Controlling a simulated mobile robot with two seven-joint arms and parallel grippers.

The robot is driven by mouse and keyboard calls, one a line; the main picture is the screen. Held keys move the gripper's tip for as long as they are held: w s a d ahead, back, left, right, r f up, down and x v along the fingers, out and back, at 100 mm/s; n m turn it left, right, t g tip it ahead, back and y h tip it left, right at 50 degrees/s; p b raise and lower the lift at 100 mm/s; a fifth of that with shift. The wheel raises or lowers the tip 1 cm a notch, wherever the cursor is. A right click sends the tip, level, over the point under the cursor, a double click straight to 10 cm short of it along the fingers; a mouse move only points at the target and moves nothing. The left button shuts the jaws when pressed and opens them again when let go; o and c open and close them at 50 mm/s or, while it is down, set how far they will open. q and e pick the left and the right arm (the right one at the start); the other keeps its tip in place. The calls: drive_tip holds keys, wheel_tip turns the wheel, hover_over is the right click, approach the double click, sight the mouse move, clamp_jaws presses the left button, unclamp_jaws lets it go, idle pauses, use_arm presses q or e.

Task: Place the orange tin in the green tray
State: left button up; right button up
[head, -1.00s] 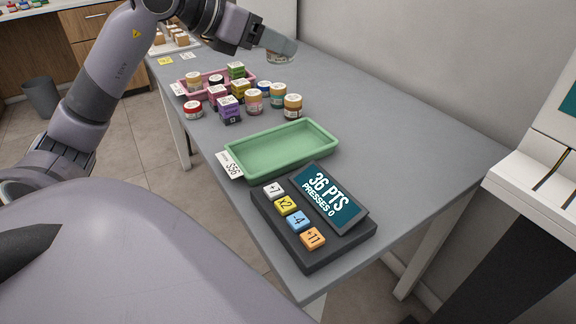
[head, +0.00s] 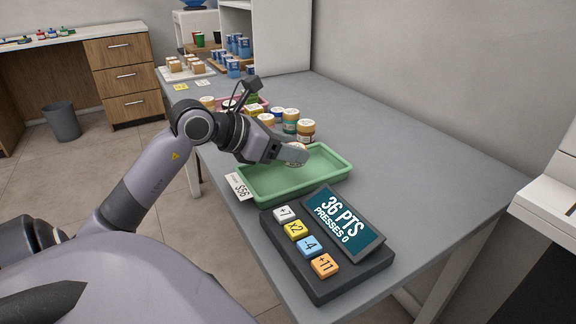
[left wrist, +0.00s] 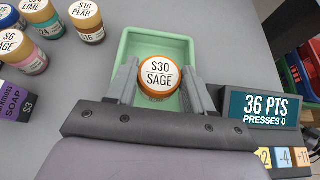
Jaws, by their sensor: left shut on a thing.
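My left gripper (head: 290,153) is shut on an orange tin (left wrist: 158,77) whose white lid reads "$30 SAGE". In the left wrist view the tin sits between the two fingers, lid facing the camera. In the head view the gripper mostly hides it. The gripper is over the far part of the green tray (head: 300,189), which also shows behind the tin in the left wrist view (left wrist: 160,44). I cannot tell whether the tin touches the tray floor. The visible part of the tray is empty. My right gripper is not in view.
Several jars, such as a brown one (head: 306,130), stand just beyond the tray, by a pink tray (head: 262,101). A dark button panel (head: 325,250) with a "36 PTS" screen stands at the near side. The counter (head: 420,185) right of the tray is clear.

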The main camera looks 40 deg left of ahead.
sight(288, 164)
use_arm(q)
wheel_tip(288, 164, down, 4)
drive_tip(key=shift+r+b, duration=0.1)
drive_tip(key=shift+b, duration=0.25)
drive_tip(key=o, duration=0.6)
drive_tip(key=shift+f, duration=0.25)
drive_tip(key=o, duration=0.4)
drive_tip(key=shift+r, duration=0.15)
